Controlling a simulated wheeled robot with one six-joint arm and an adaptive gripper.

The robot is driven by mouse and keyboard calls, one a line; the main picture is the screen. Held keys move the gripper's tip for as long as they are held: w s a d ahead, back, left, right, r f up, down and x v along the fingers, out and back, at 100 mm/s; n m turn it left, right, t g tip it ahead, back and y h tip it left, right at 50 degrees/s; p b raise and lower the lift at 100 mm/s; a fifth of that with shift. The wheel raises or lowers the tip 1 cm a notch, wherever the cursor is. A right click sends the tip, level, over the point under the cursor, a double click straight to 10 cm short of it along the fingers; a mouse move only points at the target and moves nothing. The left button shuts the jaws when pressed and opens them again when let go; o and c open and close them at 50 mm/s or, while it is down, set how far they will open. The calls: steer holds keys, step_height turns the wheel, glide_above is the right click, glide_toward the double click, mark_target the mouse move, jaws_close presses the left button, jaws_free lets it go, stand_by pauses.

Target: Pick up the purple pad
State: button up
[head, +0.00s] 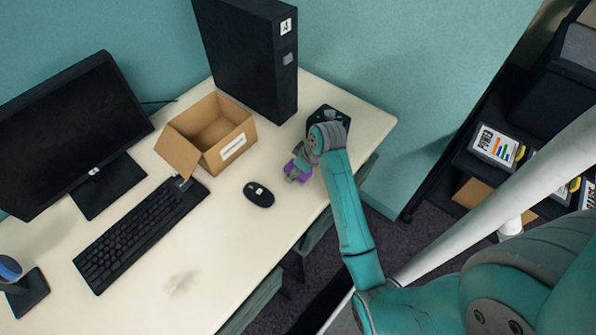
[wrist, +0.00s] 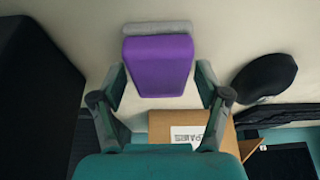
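The purple pad (wrist: 158,66) lies on the desk, with a grey strip along its far side in the wrist view. In the head view, only parts of the purple pad (head: 291,168) show around my gripper (head: 299,170), near the desk's right edge. My gripper (wrist: 162,84) is open, with one finger on each side of the pad. Narrow gaps seem to show between the fingers and the pad. Whether they touch it lower down I cannot tell.
A black mouse (head: 259,194) lies left of my gripper. An open cardboard box (head: 228,152) and a black computer tower (head: 262,75) stand behind. A dark object (head: 330,114) is partly hidden by my arm. A keyboard (head: 135,232) and monitor (head: 70,130) are further left.

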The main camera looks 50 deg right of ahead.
steer(key=c, duration=0.8)
steer(key=shift+o, duration=0.2)
step_height(320, 180, up, 10)
steer(key=shift+r, duration=0.1)
